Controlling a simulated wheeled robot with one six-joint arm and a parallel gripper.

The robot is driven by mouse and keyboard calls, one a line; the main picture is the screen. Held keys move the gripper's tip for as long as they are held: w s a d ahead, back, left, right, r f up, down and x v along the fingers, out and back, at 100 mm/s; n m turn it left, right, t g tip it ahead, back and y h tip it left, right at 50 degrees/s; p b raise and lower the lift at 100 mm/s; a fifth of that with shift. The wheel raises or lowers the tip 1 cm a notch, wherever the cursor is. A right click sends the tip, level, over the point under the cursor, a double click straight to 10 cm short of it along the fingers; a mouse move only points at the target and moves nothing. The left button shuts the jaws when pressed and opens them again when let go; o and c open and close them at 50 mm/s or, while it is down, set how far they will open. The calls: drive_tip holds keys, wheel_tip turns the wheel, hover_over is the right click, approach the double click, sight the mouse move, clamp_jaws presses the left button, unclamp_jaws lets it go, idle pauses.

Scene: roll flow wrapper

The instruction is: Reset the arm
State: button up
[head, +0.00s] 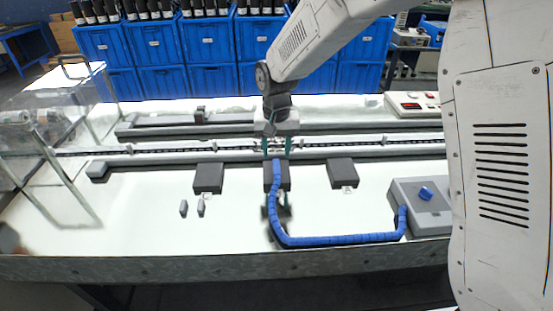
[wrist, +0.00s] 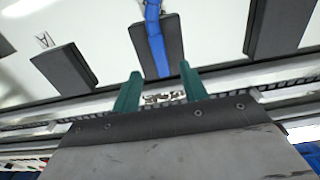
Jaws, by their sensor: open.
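My gripper (head: 276,146) hangs over the middle of the conveyor on the white machine table, pointing down. In the wrist view my gripper (wrist: 160,88) shows two green fingers set apart, with nothing held between them. Behind the gap lies the conveyor chain (wrist: 270,86) with some small metal parts. My white arm (head: 325,35) reaches in from the upper right. Whether the fingertips touch the conveyor, I cannot tell.
Dark blocks (head: 208,178) and (head: 342,172) stand in front of the conveyor. A blue cable chain (head: 330,240) curves from the middle block to a grey box (head: 420,207). A clear guard (head: 60,130) stands at left. Blue crates (head: 210,65) line the back. The front left table is mostly clear.

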drive_tip(key=shift+r, duration=1.15)
drive_tip(key=shift+s+d+f, duration=0.15)
drive_tip(key=shift+s, duration=0.15)
drive_tip(key=shift+s+d+f+n+g, duration=0.2)
drive_tip(key=shift+s+d+n+g, duration=0.05)
drive_tip(key=shift+s, duration=0.35)
drive_tip(key=shift+s+d+f+n+g, duration=0.2)
drive_tip(key=shift+s+n+g, duration=0.05)
drive_tip(key=shift+s, duration=0.3)
drive_tip(key=s+d+r, duration=0.5)
drive_tip(key=s+d, duration=0.2)
drive_tip(key=s, duration=0.3)
drive_tip(key=s+d+r+t, duration=0.1)
drive_tip(key=s+d+r, duration=0.4)
drive_tip(key=s, duration=0.5)
drive_tip(key=s+d+r+m+t, duration=0.1)
drive_tip(key=s+d+r, duration=0.5)
drive_tip(key=s+d, duration=0.3)
drive_tip(key=shift+s, duration=0.6)
